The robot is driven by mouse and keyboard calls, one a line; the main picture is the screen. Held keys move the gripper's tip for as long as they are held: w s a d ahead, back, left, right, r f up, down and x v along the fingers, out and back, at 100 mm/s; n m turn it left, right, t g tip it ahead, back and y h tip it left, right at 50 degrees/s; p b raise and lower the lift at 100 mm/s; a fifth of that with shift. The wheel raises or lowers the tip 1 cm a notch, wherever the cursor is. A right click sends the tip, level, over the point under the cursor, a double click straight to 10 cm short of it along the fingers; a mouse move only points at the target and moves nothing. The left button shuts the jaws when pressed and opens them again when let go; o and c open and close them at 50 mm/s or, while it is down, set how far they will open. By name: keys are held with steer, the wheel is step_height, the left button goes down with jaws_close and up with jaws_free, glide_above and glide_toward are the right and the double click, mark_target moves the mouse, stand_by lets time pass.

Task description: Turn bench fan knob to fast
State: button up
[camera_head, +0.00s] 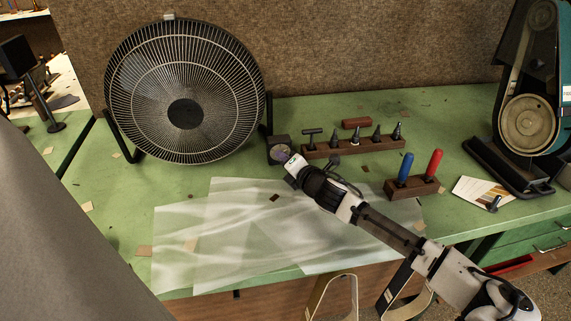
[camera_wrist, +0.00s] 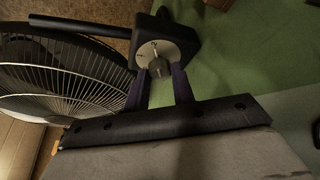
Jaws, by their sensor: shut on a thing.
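The bench fan (camera_head: 184,90) is a large round black wire-grille fan at the back left of the green bench. Its control box (camera_head: 278,149) stands at the right foot of its stand. My gripper (camera_head: 291,163) reaches the front of the box. In the wrist view my gripper (camera_wrist: 160,78) has its two fingers on either side of the knob and is shut on it.
A wooden rack of tools (camera_head: 352,147) stands right of the box. A smaller block holds a blue (camera_head: 405,167) and a red handle (camera_head: 433,163). Translucent sheets (camera_head: 240,240) lie on the bench front. A belt sander (camera_head: 530,110) stands at the right.

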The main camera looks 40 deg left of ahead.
stand_by(0.4)
steer(key=o, duration=1)
steer(key=shift+d, duration=0.1)
steer(key=b+v, duration=0.4)
steer(key=v, duration=0.9)
steer(key=shift+s+d, duration=0.15)
steer(key=shift+d, duration=0.15)
